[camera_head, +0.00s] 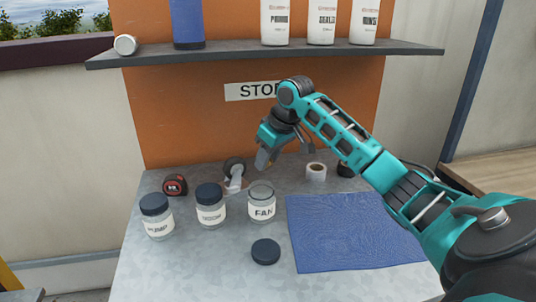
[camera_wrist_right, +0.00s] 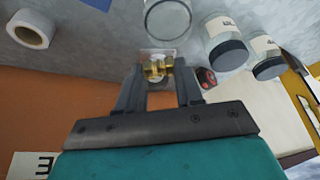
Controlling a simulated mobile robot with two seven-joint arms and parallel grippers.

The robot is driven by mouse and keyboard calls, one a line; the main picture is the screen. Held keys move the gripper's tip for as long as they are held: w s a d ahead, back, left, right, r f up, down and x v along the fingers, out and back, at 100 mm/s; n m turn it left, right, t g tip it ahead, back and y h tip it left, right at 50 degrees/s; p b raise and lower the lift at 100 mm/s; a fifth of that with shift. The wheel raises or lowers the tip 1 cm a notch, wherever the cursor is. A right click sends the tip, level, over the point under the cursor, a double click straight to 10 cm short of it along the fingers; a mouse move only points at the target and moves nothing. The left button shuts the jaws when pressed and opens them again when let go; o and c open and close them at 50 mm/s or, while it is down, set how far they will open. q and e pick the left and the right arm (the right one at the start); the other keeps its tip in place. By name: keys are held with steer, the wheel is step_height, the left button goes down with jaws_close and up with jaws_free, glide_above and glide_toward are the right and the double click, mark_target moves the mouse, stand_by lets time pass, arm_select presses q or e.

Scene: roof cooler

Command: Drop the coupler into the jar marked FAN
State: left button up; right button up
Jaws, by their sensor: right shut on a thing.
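The jar marked FAN (camera_head: 262,208) is clear, open on top and stands upright on the grey bench. My right gripper (camera_head: 262,160) is above and behind the jar in the head view, pointing down. In the right wrist view, the right gripper (camera_wrist_right: 158,80) is shut on the brass coupler (camera_wrist_right: 157,69), between its fingertips. The coupler cannot be made out in the head view. The open jar's round rim (camera_wrist_right: 168,16) shows beyond the fingertips in the wrist view, apart from the coupler. My left gripper is not in view.
Two dark-lidded jars (camera_head: 210,205) (camera_head: 157,217) stand left of the FAN jar. A loose dark lid (camera_head: 265,251) lies in front. A blue mat (camera_head: 350,235) is at right, a tape roll (camera_head: 316,172) behind. A red tape measure (camera_head: 175,185) sits at left. A shelf (camera_head: 230,52) overhangs the back.

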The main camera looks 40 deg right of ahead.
steer(key=o, duration=1.1)
steer(key=shift+o, duration=0.2)
steer(key=v, duration=1.3)
